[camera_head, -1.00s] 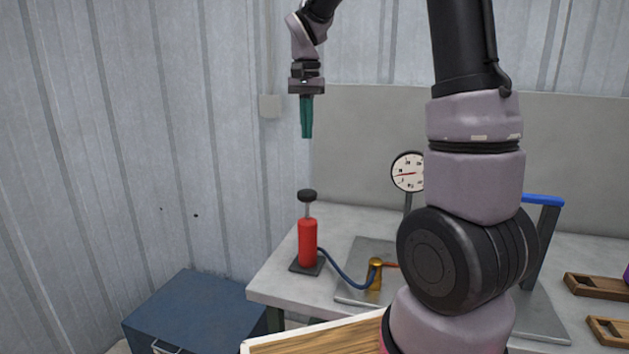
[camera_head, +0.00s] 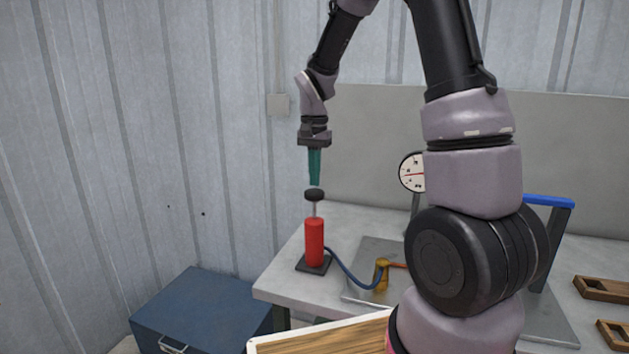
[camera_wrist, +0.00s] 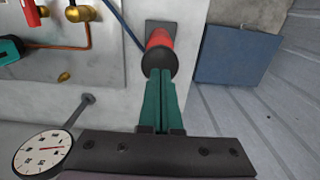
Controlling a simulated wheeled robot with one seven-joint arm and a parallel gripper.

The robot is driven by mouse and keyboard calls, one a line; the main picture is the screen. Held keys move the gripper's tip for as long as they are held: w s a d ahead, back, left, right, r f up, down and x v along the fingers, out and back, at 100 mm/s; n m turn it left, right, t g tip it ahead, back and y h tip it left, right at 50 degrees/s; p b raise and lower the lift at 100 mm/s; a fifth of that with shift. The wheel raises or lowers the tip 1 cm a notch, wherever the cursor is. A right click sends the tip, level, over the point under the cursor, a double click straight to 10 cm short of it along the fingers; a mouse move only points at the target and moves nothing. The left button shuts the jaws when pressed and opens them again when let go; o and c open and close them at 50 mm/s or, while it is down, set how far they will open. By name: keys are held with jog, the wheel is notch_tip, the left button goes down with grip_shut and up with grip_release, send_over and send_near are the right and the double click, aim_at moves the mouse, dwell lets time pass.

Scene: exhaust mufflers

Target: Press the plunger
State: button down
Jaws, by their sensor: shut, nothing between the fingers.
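The plunger is a red upright cylinder (camera_head: 314,243) on a dark base, with a thin rod and a round black knob (camera_head: 314,194) on top. It stands on the left end of the grey table. My gripper (camera_head: 314,184) points straight down with its green fingers together and empty, the tips just above the knob. In the wrist view the fingertips (camera_wrist: 161,74) overlap the edge of the black knob (camera_wrist: 160,58), with the red body (camera_wrist: 160,38) beyond it. I cannot tell whether the tips touch the knob.
A blue hose (camera_head: 350,275) runs from the cylinder to a brass fitting (camera_head: 381,272) on a metal plate. A round gauge (camera_head: 412,172) stands behind it, partly hidden by my arm. A blue chest (camera_head: 200,312) sits on the floor at left. Wooden frames (camera_head: 602,289) lie at right.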

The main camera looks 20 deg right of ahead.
aim_at(315, 190)
jog(key=shift+f, duration=0.65)
jog(key=shift+s+f, duration=0.1)
jog(key=shift+f, duration=2.7)
jog(key=shift+r, duration=0.45)
notch_tip(315, 190, up, 13)
jog(key=shift+r, duration=0.2)
